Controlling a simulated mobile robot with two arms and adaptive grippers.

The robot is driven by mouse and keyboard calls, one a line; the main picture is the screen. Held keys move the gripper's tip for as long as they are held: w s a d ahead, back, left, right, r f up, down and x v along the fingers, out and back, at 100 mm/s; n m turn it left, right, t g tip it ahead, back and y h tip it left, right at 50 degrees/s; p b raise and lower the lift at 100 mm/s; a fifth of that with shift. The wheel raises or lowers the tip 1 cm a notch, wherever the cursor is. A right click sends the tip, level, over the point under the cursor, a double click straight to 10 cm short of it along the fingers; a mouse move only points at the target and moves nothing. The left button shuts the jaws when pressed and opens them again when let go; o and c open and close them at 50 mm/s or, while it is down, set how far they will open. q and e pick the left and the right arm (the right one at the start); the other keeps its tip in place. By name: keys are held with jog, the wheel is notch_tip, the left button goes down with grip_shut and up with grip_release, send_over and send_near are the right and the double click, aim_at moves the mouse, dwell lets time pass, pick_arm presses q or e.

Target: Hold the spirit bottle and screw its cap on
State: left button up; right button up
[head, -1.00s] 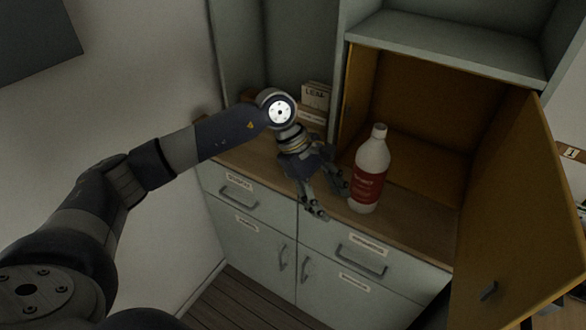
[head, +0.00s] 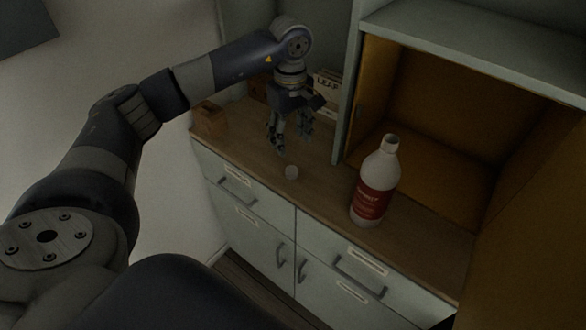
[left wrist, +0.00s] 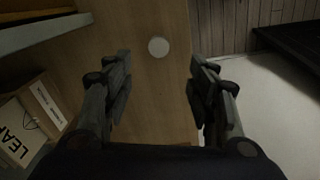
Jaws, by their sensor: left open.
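The spirit bottle (head: 375,185), white with a red label, stands upright on the wooden counter, its neck open at the top. The cap (head: 291,172), a small pale disc, lies on the counter to the left of the bottle. It also shows in the left wrist view (left wrist: 158,47), ahead of and between the fingers. My left gripper (head: 291,148) is open and empty, pointing down above the counter, behind the cap and apart from it. It shows in the left wrist view (left wrist: 160,80) with fingers spread wide. My right gripper is in neither view.
An open cabinet (head: 420,110) with a yellow-brown inside stands behind the bottle, its door swung out at right. Boxes marked LEAF (head: 327,88) stand behind my left gripper. Drawers (head: 235,180) are below.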

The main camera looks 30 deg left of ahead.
aim_at(292, 169)
pick_arm(q)
notch_tip(292, 169, down, 3)
jog(key=shift+w+r+p, duration=0.1)
jog(key=shift+r+p, duration=0.05)
jog(key=shift+p, duration=0.3)
notch_tip(292, 169, down, 3)
jog(key=shift+f+p, duration=0.1)
jog(key=shift+p, duration=0.2)
jog(key=shift+w, duration=0.1)
jog(key=shift+f+p, duration=0.15)
jog(key=shift+p, duration=0.15)
notch_tip(292, 169, down, 4)
jog(key=shift+f+p, duration=0.2)
jog(key=shift+p, duration=0.9)
jog(key=shift+f, duration=0.15)
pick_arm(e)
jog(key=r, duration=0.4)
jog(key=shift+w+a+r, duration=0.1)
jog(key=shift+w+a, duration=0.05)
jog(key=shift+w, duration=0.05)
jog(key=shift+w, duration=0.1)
